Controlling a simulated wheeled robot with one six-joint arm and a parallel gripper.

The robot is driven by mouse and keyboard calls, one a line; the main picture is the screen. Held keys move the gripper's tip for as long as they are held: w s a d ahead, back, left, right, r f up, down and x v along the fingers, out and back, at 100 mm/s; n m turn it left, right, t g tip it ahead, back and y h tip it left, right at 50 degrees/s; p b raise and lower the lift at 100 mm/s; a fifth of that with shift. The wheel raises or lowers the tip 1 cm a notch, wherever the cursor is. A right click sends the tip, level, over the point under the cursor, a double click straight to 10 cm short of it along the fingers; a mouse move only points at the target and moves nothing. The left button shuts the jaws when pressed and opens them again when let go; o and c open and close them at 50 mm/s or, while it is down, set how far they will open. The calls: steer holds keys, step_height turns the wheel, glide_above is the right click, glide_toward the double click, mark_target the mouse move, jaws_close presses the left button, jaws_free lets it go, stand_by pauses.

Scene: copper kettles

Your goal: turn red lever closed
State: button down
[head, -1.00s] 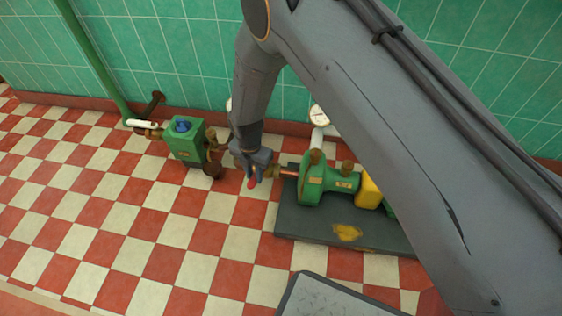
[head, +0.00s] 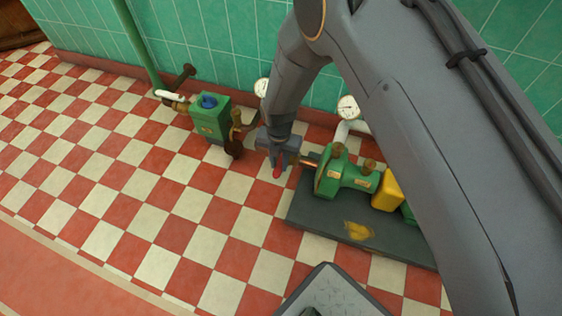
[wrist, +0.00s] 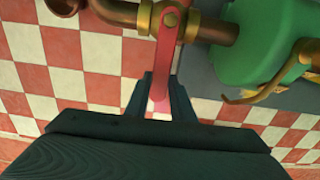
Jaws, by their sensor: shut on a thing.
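The red lever (wrist: 167,50) sits on a brass valve (wrist: 165,18) in a copper pipe. In the wrist view it runs from the valve toward my gripper (wrist: 161,95). The two dark fingers stand on either side of its free end and are shut on it. In the head view my gripper (head: 279,165) is at the pipe between the two green machines, and the red tip of the lever shows just below it. The valve itself is mostly hidden there by my gripper.
A green pump (head: 345,176) with a yellow part (head: 388,189) stands on a dark base plate (head: 330,225) to the right. A green box with a blue knob (head: 208,101) stands to the left. Gauges are by the tiled wall. The checkered floor (head: 120,215) in front is clear.

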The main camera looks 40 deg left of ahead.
mark_target(280, 166)
steer(key=c, duration=1.5)
jaws_free()
steer(key=shift+r, duration=0.1)
steer(key=shift+r+p, duration=1.05)
steer(key=shift+r, duration=2.75)
steer(key=shift+w, duration=0.1)
